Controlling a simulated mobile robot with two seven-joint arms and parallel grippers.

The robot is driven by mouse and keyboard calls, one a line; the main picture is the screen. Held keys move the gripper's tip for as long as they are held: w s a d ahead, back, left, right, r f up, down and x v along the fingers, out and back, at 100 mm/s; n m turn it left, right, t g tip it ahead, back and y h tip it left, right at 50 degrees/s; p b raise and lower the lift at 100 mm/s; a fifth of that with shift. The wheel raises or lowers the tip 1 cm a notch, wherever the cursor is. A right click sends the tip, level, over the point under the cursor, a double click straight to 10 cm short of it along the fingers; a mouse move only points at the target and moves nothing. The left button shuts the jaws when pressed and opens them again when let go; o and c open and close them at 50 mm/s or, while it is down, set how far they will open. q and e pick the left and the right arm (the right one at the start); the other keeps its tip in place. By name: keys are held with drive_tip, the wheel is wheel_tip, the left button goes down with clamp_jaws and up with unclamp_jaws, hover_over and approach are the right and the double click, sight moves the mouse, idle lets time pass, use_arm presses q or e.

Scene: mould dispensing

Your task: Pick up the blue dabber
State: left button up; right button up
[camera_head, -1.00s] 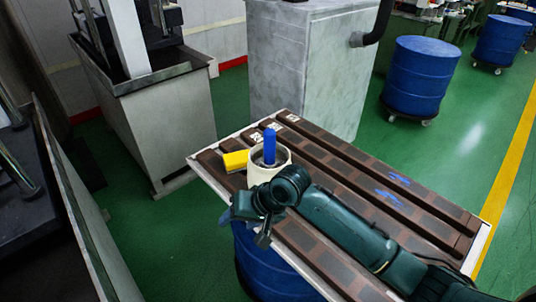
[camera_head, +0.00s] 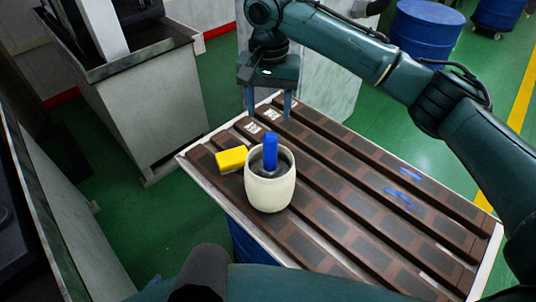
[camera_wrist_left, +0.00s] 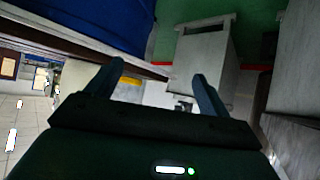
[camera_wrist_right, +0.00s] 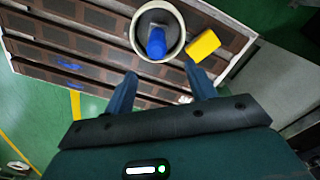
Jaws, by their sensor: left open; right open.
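The blue dabber (camera_head: 270,152) stands upright in a cream pot (camera_head: 270,191) on the slatted table. Its lower end is hidden inside the pot. It also shows in the right wrist view (camera_wrist_right: 156,42), beyond the fingertips. My right gripper (camera_head: 268,112) is open and empty, pointing down above the far side of the table, behind the dabber and apart from it. In the right wrist view, its fingers (camera_wrist_right: 165,88) are spread with nothing between them. My left gripper (camera_wrist_left: 160,75) shows only in its own wrist view, open and empty.
A yellow block (camera_head: 231,158) lies just left of the pot. The brown slatted table (camera_head: 350,215) has free room to the right, with blue marks (camera_head: 399,196) on its slats. A grey cabinet (camera_head: 325,95) stands behind it.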

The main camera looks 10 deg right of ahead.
sight(270, 144)
drive_tip(key=f, duration=0.3)
drive_tip(key=f+p, duration=0.1)
drive_tip(key=f, duration=0.7)
drive_tip(key=shift+s+d, duration=0.1)
drive_tip(key=shift+s, duration=0.25)
drive_tip(key=c, duration=1.1)
